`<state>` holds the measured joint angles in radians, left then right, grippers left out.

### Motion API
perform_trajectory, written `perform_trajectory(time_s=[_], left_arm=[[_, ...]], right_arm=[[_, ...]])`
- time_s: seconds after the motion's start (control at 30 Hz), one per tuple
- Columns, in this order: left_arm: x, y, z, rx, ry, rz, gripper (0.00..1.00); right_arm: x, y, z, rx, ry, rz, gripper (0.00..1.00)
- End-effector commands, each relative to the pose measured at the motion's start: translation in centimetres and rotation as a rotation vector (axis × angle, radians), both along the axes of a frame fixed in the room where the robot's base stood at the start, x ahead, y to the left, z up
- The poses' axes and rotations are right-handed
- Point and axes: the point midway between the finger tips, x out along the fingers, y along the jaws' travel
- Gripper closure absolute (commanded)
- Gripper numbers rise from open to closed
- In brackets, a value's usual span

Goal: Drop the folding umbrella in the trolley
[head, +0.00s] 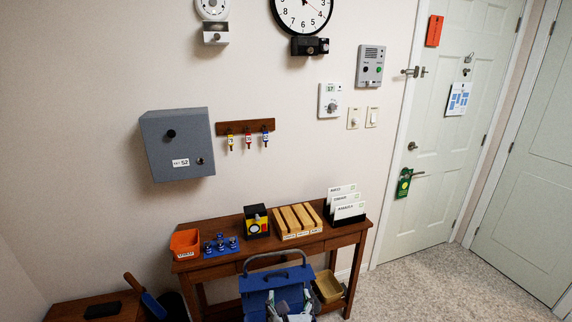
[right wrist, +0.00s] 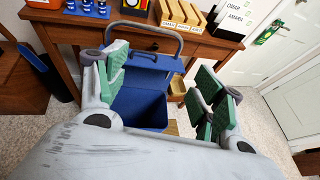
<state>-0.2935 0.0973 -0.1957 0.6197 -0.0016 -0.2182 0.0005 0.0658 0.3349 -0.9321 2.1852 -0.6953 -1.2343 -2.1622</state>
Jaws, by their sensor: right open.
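The blue trolley (head: 262,284) stands on the carpet in front of the wooden table, with a grey hoop handle. In the right wrist view its lid is raised and its dark blue inside (right wrist: 138,108) shows no object in the part I can see. My right gripper (head: 291,304) is over the front of the trolley; in its wrist view the green-padded fingers (right wrist: 160,78) are apart with nothing between them. I cannot pick out the folding umbrella for certain. A long dark blue object (head: 150,302) with a brown end leans at the lower left. My left gripper is not in view.
The wooden table (head: 222,261) holds an orange bin (head: 185,243), a blue rack, wooden blocks and a card holder (head: 347,209). A tan bin (head: 328,287) is beside the trolley. Carpet at right is clear.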

Motion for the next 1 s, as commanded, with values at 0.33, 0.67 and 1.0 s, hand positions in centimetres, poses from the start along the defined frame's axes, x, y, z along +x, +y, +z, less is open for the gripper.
perform_trajectory(time_s=[0.33,0.67,1.0], left_arm=[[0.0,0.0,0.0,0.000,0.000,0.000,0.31],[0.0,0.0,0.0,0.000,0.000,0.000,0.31],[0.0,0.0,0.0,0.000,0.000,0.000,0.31]], right_arm=[[-1.5,-0.1,0.6,0.000,0.001,0.000,0.32],[-1.5,-0.1,0.6,0.000,0.000,0.000,0.32],[-1.5,-0.1,0.6,0.010,0.001,-0.004,0.32]])
